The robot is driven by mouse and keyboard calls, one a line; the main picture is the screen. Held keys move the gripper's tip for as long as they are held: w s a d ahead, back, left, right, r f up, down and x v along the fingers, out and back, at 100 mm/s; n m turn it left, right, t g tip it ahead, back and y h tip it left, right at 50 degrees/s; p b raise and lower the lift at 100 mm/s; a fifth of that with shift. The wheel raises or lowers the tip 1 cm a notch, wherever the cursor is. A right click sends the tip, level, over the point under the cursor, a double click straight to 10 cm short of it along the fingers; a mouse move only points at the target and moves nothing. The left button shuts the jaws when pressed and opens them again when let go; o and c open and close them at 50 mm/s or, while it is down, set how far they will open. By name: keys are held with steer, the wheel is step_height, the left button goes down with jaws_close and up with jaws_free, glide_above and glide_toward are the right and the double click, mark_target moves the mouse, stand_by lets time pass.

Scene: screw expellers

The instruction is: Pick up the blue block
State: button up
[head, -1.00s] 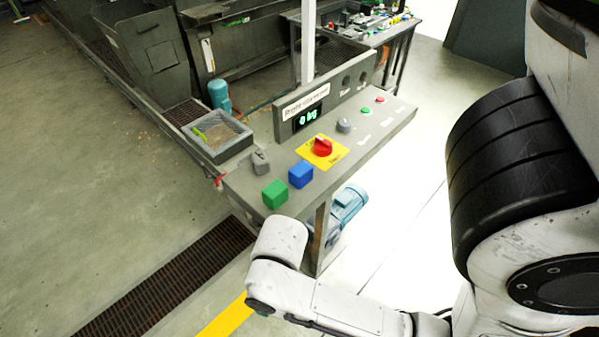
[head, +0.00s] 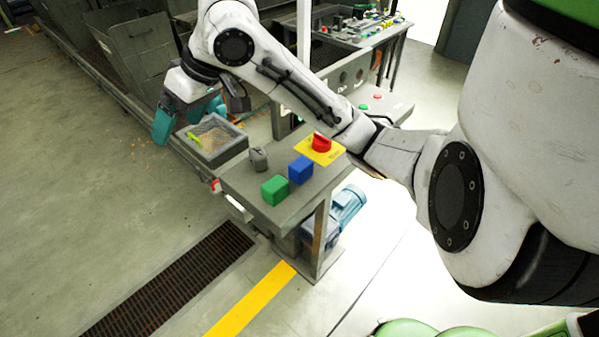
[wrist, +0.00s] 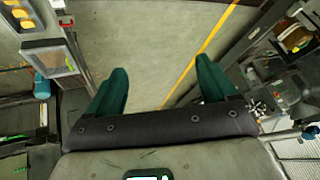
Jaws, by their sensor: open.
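The blue block (head: 301,170) stands on the front of the grey control bench (head: 240,185), just right of the green block (head: 275,190). My gripper (head: 187,118) is in the air near the tray at the bench's left end, up and to the left of the blue block and well apart from it. Its teal fingers are spread. In the wrist view my gripper (wrist: 162,80) is open with nothing between its fingers, only floor and a yellow line beyond. I cannot make out the blue block in the wrist view.
A grey tray of grains (head: 216,141) sits at the bench's left end. A small grey object (head: 259,158) stands behind the green block. A red knob (head: 321,142) on a yellow plate is behind the blue block. My arm passes over the bench's back part.

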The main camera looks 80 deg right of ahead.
steer(key=s+d+f+m+g+h, duration=0.1)
steer(key=s+d+f+g, duration=0.15)
steer(key=s+d, duration=0.45)
steer(key=m+g+b, duration=0.1)
steer(key=m+g, duration=0.2)
steer(key=g, duration=0.1)
glide_above(301, 163)
steer(key=f, duration=0.7)
steer(key=shift+w+f, duration=0.25)
steer(key=shift+f, duration=0.05)
steer(key=shift+s+f, duration=0.2)
steer(key=shift+f, duration=2.95)
steer(key=shift+c, duration=0.5)
steer(key=c, duration=1.1)
